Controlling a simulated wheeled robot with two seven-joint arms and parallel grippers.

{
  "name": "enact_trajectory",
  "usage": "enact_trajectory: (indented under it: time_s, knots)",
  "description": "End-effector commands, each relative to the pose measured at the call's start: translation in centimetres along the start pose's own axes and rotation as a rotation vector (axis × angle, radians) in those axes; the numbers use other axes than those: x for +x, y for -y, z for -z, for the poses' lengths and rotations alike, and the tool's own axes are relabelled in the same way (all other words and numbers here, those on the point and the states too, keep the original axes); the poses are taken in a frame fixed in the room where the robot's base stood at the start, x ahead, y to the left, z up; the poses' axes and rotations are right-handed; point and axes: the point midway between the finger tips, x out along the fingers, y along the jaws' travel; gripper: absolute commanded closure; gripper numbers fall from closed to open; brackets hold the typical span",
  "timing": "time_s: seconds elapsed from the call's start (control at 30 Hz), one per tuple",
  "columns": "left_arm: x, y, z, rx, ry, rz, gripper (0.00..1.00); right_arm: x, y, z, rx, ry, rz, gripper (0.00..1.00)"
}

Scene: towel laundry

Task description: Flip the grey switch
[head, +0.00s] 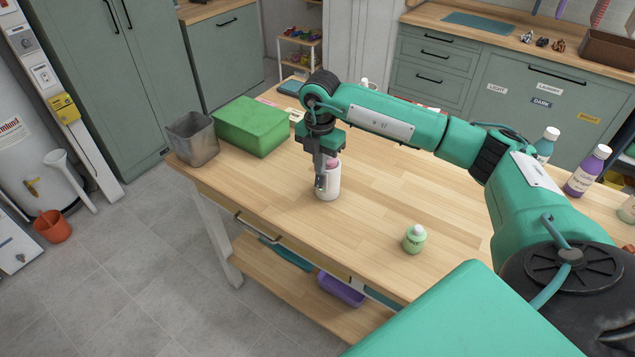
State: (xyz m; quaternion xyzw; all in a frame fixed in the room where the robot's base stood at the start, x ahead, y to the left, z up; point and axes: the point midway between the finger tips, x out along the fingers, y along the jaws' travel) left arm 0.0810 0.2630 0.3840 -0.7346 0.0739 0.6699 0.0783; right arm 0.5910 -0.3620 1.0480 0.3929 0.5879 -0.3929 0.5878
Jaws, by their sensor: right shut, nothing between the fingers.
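A tall panel stands at the far left. It carries a round grey dial-like fitting (27,44), a small light grey switch plate (41,74) and a yellow box (66,108). Which of the small fittings is the grey switch is hard to tell at this size. My right gripper (321,185) points down over the wooden table, shut and empty, in front of a white bottle with a pink top (332,184). Whether it touches the bottle is unclear. It is far from the panel. My left gripper is out of view.
The wooden table (375,205) bears a grey metal bin (194,140), a green block (252,126) and a small green bottle (414,239). More bottles, including a purple one (588,172), stand at the right. Grey tiled floor (130,260) lies open between table and panel.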

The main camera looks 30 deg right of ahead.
Motion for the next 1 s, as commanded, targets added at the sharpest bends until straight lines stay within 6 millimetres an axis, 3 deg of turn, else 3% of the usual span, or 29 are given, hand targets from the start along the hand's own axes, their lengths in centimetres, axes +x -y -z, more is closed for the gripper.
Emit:
enact_trajectory:
  time_s: [0.67, 1.0]
  knots:
    - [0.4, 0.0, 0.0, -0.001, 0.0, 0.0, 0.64, 0.6, 0.0, 0.0, 0.0, 0.0, 0.002, 1.0]
    - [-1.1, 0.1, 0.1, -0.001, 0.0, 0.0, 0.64, -1.7, 0.0, 0.0, 0.0, 0.0, 0.0, 1.0]
